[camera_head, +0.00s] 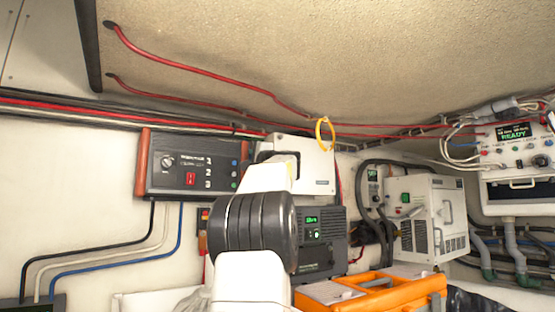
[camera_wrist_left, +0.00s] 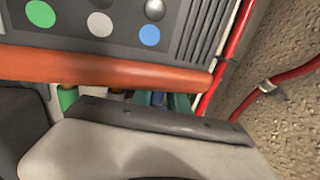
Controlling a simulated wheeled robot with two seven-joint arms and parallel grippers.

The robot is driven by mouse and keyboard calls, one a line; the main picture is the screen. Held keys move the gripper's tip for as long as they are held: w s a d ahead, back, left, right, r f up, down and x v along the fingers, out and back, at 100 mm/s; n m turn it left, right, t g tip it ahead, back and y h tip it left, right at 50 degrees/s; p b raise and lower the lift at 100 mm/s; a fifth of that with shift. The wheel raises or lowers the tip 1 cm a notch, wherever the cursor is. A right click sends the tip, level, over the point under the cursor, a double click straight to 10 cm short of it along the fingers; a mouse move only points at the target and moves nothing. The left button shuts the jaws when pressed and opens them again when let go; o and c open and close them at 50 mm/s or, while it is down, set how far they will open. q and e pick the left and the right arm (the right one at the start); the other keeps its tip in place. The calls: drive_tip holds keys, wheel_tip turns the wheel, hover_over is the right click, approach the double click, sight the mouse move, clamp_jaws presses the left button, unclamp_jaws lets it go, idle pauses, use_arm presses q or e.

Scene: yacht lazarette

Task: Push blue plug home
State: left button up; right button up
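The dark control panel (camera_head: 190,163) with orange side bars is on the wall in the head view. In the left wrist view its face (camera_wrist_left: 100,45) fills the top, with green, white and blue round marks. Below the orange bar (camera_wrist_left: 110,68) there, a green connector (camera_wrist_left: 67,98) and a blue-teal piece (camera_wrist_left: 178,102), perhaps the blue plug, are partly hidden. How deep it sits cannot be told. My left gripper (camera_wrist_left: 160,122) shows as a pale body with a dark edge, close to the bar and overlapping these pieces. Its fingers cannot be made out. My right gripper is in neither view.
My arm hides the area right of the panel in the head view. Red cables (camera_head: 200,72) and a yellow loop (camera_head: 325,133) hang above. A dark unit (camera_head: 320,240), a white unit (camera_head: 425,215) and an orange toolbox (camera_head: 375,297) stand at the right.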

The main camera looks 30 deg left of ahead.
use_arm(q)
drive_tip(key=shift+o, duration=1)
drive_tip(key=shift+s+a, duration=0.25)
drive_tip(key=shift+s, duration=0.05)
